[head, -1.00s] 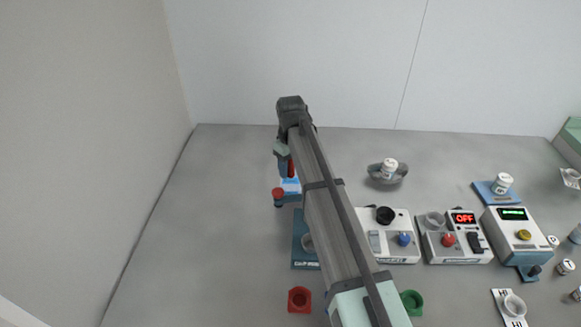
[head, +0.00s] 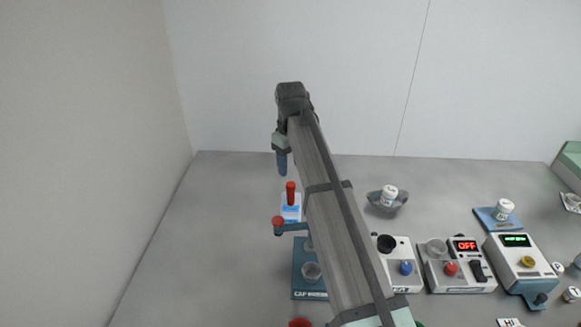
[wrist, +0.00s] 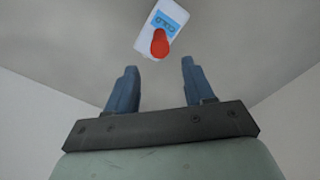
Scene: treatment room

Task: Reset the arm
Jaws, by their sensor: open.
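My gripper (head: 282,172) hangs at the end of my raised arm, left of the picture's middle in the head view. In the wrist view, its two blue fingers (wrist: 158,66) are apart with nothing between them. A white thing with a blue label and a red top (head: 291,207) stands on the table below the gripper. It also shows beyond the fingertips in the wrist view (wrist: 166,20), apart from them.
A red-knobbed lever (head: 278,222) and a blue plate marked CAP (head: 308,295) lie nearby. Devices with knobs, one reading OFF (head: 457,265), stand to the right. A grey dish (head: 375,198) holds a white jar (head: 389,192). The table's left side is clear.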

